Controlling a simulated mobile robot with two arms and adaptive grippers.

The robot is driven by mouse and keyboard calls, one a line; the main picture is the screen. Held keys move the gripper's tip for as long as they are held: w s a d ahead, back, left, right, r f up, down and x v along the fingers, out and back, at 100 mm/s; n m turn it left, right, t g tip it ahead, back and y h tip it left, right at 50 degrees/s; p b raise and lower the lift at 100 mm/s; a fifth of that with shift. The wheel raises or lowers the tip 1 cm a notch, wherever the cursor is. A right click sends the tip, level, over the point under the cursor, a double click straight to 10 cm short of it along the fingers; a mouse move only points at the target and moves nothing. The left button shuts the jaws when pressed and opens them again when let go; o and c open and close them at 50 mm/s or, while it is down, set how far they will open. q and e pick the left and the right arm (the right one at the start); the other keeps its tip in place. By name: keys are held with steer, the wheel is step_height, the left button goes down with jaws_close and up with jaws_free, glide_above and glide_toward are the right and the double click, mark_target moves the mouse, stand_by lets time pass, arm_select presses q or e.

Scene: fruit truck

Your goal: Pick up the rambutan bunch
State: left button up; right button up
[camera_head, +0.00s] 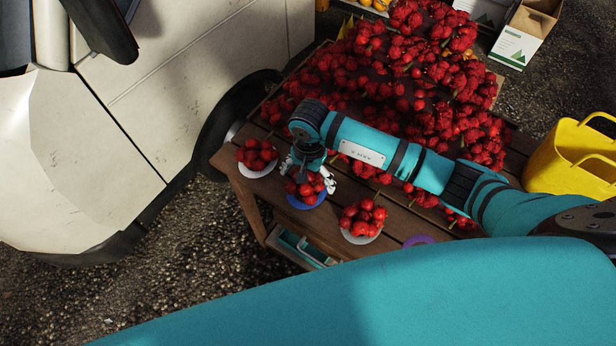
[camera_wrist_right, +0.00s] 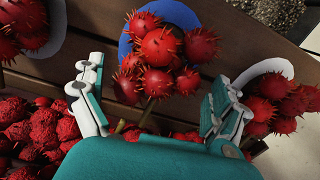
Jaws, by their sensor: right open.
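A rambutan bunch (camera_head: 306,186), red and spiny, sits on a blue plate (camera_head: 307,203) at the front of the wooden table. In the right wrist view the bunch (camera_wrist_right: 168,55) lies ahead of and between my right gripper's fingers, with its stem toward the palm, and the blue plate (camera_wrist_right: 124,45) shows behind it. My right gripper (camera_wrist_right: 155,90) is open, one finger to each side of the bunch. In the head view my right gripper (camera_head: 308,172) is over the bunch and partly hides it. My left gripper is not in view.
Rambutan bunches on white plates stand to the left (camera_head: 257,156) and right (camera_head: 362,218). A large rambutan heap (camera_head: 410,85) covers the table's back. A white vehicle (camera_head: 130,90) stands close at left. A yellow basket (camera_head: 570,155) and a white box (camera_head: 522,40) are at right.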

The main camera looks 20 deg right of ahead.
steer(key=shift+f, duration=0.7)
steer(key=c, duration=0.7)
steer(key=shift+w+r, duration=0.1)
steer(key=shift+r, duration=0.05)
steer(key=shift+c, duration=0.2)
